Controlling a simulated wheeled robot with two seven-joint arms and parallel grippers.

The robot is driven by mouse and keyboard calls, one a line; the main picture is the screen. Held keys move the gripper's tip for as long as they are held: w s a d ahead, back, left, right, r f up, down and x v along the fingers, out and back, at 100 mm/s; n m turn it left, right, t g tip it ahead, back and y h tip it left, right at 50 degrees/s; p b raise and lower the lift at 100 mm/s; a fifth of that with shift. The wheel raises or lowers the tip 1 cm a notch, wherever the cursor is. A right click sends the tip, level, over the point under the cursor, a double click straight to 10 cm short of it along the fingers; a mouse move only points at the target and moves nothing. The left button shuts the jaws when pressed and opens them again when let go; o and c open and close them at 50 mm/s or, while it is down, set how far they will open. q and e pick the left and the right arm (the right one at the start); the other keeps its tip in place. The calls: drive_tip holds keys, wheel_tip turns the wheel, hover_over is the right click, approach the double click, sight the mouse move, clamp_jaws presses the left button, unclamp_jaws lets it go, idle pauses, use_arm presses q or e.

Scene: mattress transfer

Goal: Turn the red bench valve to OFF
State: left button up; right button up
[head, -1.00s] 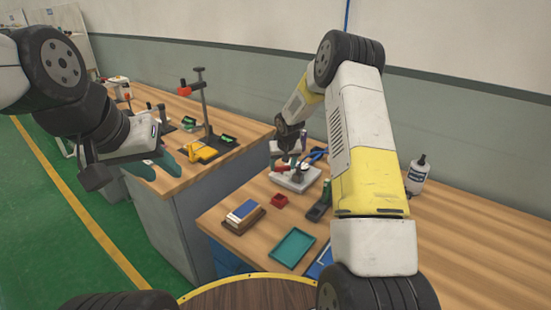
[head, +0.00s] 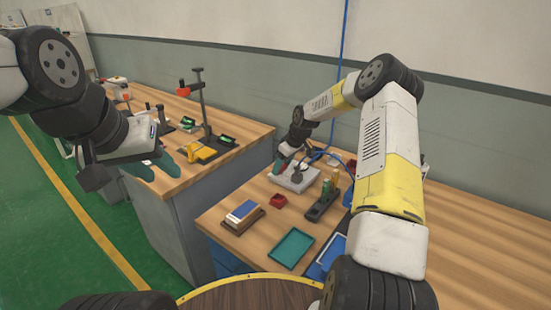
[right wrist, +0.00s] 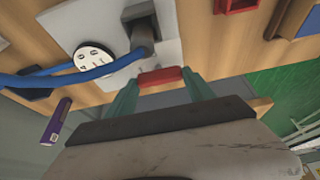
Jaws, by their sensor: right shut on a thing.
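The bench valve sits on a light grey base plate (head: 288,184) at the back left of the near bench. In the right wrist view its red handle (right wrist: 160,76) lies between the teal fingertips of my right gripper (right wrist: 162,84), which is shut on it. A dark valve body (right wrist: 144,38) and a white round dial (right wrist: 95,57) with small marks stand beside the handle; the marks are too small to read. In the head view my right gripper (head: 279,166) reaches the plate's back left edge. My left gripper (head: 153,167) is open and empty, away from the valve.
A blue hose (right wrist: 60,80) crosses close to the dial. A small red box (head: 278,201), a wooden block with a blue-and-white top (head: 242,214), a teal tray (head: 290,249) and a dark holder (head: 322,206) stand in front. The bench's right side is mostly clear.

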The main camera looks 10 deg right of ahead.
idle(0.6)
drive_tip(key=o, duration=1.1)
drive_tip(key=v, duration=0.7)
drive_tip(key=shift+r, duration=0.35)
drive_tip(key=shift+d, duration=0.15)
